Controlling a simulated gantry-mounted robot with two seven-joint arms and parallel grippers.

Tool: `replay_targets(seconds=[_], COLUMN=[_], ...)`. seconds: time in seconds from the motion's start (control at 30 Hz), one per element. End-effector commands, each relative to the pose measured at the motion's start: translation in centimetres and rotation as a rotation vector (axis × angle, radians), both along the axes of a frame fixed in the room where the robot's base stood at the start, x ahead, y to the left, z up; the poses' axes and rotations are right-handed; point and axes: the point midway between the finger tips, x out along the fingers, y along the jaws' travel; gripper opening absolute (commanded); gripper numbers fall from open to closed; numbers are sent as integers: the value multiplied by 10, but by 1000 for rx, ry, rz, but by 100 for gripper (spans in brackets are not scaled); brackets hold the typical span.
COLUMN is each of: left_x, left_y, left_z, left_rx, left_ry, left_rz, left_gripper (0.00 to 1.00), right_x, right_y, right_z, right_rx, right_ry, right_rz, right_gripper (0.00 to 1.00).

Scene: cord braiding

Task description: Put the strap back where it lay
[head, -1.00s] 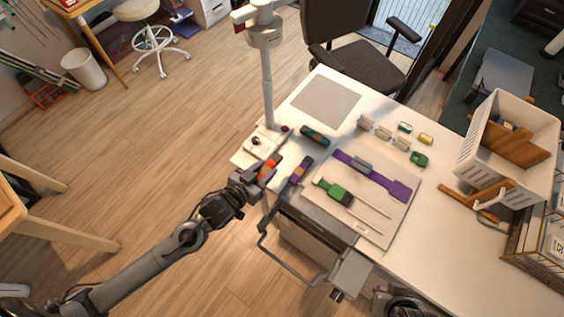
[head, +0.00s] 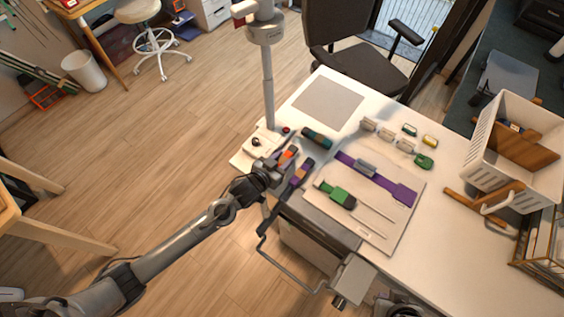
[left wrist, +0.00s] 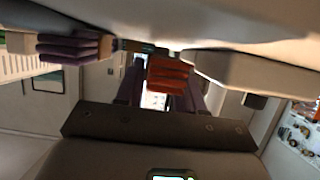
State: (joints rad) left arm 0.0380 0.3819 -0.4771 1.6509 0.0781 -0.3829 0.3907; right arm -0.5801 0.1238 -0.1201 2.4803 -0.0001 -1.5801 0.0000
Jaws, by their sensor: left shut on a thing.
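Another rolled strap (head: 302,172), purple with a yellowish band, lies just right of the gripper. A dark teal roll (head: 317,138) lies farther back. I cannot tell whether the held strap touches the table.
A pale board (head: 387,238) carries a flat purple strap (head: 380,179) with a grey clamp and a green-handled tool (head: 340,196). A grey mat (head: 328,100) is bare. Small grey blocks (head: 386,134) stand behind the board. A white basket (head: 487,120) is at right.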

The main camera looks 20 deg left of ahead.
Motion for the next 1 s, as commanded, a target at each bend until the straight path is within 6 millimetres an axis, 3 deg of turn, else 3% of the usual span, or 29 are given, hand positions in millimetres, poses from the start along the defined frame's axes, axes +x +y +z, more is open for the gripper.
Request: replay_targets(seconds=[0.1, 0.5, 0.53, 0.6, 1.0], left_x=[0, 0, 0, 0, -2], left_y=[0, 0, 0, 0, 0], left_z=[-11, -15, -16, -15, -10], left_rx=[0, -1, 0, 0, 0], left_ry=[-1, 0, 0, 0, -1], left_rz=[0, 0, 0, 0, -1], left_gripper=[2, 2, 39, 48, 48], right_x=[0, 0, 0, 0, 0], right_y=[1, 2, 2, 2, 1], right_z=[-4, -4, -4, -4, -2], right_rx=[2, 8, 8, 8, 3], right_ry=[0, 0, 0, 0, 0], right_rz=[-1, -5, -5, -5, -2], right_gripper=[0, 0, 0, 0, 0])
